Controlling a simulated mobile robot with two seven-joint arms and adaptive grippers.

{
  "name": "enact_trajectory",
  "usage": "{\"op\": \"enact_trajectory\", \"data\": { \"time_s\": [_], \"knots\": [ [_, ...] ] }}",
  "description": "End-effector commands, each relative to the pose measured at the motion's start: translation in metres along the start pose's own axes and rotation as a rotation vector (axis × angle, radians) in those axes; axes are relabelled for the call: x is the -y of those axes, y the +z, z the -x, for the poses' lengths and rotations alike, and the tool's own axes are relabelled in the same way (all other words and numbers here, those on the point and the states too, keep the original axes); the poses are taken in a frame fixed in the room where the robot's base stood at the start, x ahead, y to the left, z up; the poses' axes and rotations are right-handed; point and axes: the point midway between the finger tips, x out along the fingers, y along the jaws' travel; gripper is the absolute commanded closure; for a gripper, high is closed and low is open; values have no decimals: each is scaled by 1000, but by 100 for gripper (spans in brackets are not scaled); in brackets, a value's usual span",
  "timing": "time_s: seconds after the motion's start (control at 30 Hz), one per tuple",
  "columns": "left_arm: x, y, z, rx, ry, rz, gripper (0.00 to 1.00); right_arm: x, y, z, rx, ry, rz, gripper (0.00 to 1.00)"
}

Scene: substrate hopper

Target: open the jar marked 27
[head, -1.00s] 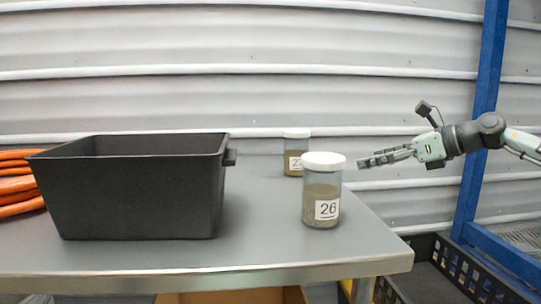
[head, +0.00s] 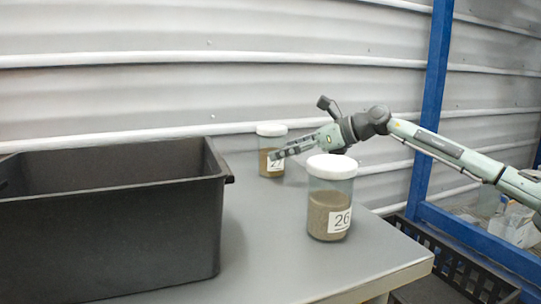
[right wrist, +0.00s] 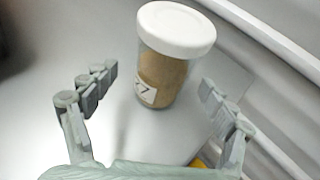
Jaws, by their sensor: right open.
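The jar marked 27 (head: 270,143) stands upright at the back of the table, with a white lid on and brown material inside. Its label is partly covered in the head view; in the right wrist view the jar (right wrist: 167,75) shows a label ending in 7. My right gripper (head: 281,155) is open and empty, its fingers in front of this jar in the head view. In the right wrist view the jar stands ahead, between the lines of the open fingers (right wrist: 158,88). I cannot tell that anything touches. My left gripper is not in view.
A lidded jar marked 26 (head: 331,205) stands nearer, under my right forearm in the picture. A large black bin (head: 110,235) fills the left of the table (head: 270,265). A blue post (head: 430,110) and a black crate (head: 450,262) are at the right.

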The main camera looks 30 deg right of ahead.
Motion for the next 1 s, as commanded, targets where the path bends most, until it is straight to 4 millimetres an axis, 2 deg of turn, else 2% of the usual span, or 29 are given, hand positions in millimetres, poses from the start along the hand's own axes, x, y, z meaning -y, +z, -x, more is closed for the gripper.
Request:
{"op": "enact_trajectory", "data": {
  "time_s": [0.03,0.23,0.57,1.0],
  "knots": [
    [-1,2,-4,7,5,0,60,0,5,-7,4,4,-2,16],
    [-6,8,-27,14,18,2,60,4,2,-36,2,3,-2,16],
    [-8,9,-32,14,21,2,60,4,0,-43,1,0,0,17],
    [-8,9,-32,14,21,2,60,4,0,-42,1,0,0,72]
  ]
}}
